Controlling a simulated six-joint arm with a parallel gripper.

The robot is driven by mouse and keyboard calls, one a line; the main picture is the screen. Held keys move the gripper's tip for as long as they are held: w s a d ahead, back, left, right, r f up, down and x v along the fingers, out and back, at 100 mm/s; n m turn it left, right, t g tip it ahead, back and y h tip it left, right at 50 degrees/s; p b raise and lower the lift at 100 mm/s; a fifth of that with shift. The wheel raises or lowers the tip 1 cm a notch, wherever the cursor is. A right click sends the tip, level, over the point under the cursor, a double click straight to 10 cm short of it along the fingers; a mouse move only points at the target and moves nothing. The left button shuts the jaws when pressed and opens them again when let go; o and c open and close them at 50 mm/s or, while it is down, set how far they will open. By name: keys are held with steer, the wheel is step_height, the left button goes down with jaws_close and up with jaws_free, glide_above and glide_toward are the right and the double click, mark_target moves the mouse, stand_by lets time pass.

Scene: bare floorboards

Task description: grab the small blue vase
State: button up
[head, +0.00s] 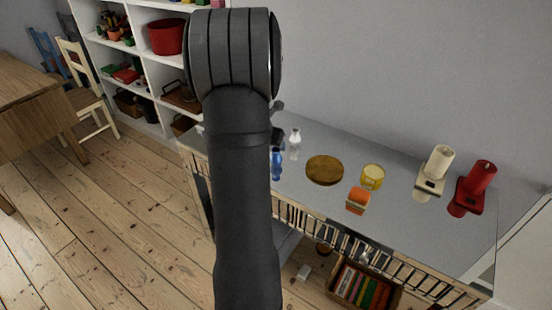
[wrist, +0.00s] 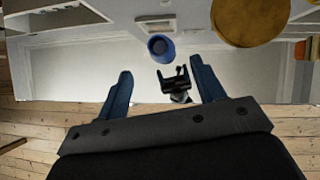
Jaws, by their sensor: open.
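The small blue vase (head: 276,164) stands upright near the front left of the grey glossy tabletop, partly beside the outline of my arm. It also shows in the wrist view (wrist: 160,46), its round mouth visible, beyond the fingertips and roughly centred between them. My gripper (wrist: 161,66) is open, with its two blue fingers spread and nothing between them. In the head view my arm hides most of the gripper.
A small white bottle (head: 295,138) stands close behind the vase. A round wooden board (head: 324,170) lies to the right. Shelves (head: 145,60) stand behind left.

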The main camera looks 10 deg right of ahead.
steer(key=x, duration=1)
steer(key=shift+w+d+f, duration=0.15)
steer(key=shift+w+f, duration=0.05)
steer(key=shift+w, duration=0.05)
steer(key=c, duration=1.1)
